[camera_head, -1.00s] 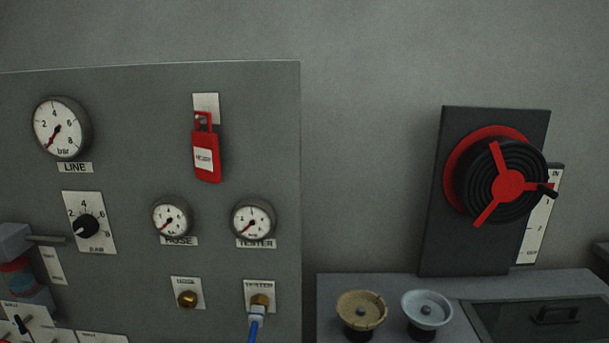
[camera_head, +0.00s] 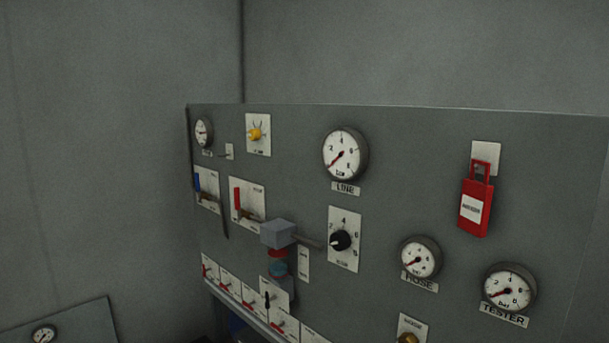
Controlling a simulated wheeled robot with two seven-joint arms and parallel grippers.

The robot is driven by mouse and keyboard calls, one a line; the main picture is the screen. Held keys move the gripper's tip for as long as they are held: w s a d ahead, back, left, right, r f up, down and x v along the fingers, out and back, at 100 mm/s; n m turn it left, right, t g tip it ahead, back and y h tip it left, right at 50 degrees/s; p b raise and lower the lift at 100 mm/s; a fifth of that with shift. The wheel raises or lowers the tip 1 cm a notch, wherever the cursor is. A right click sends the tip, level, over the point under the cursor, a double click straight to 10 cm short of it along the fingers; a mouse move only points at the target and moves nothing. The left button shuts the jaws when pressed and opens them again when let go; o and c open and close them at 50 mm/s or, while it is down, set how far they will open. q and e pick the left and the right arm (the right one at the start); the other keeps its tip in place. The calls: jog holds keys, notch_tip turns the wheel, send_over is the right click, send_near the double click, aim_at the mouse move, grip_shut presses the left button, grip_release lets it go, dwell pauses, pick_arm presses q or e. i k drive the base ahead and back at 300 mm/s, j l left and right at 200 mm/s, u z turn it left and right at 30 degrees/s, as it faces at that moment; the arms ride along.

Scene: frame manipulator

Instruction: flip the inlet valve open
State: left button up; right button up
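The inlet valve's label is not readable in the head view, so I cannot tell for certain which control it is. At the panel's left are two white plates: one with a blue part (camera_head: 197,183) and a brownish handle, and one with a red part (camera_head: 238,198) and a brownish handle. Right of them a grey block (camera_head: 278,233) with a grey lever (camera_head: 308,241) pointing right sits above a red and blue banded body (camera_head: 278,264). Neither of my grippers is in view.
The grey panel (camera_head: 420,125) also carries a LINE gauge (camera_head: 345,153), a black knob (camera_head: 341,240), a yellow knob (camera_head: 255,134), a red tag (camera_head: 476,207), and HOSE (camera_head: 420,258) and TESTER (camera_head: 509,287) gauges. Several small switch plates (camera_head: 250,298) line its lower left. A wall stands at left.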

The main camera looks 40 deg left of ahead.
aim_at(196, 174)
jog(key=u, duration=1.9)
jog(key=i+j, duration=0.15)
jog(key=i, duration=0.55)
jog(key=i+j, duration=0.15)
jog(key=i, duration=0.55)
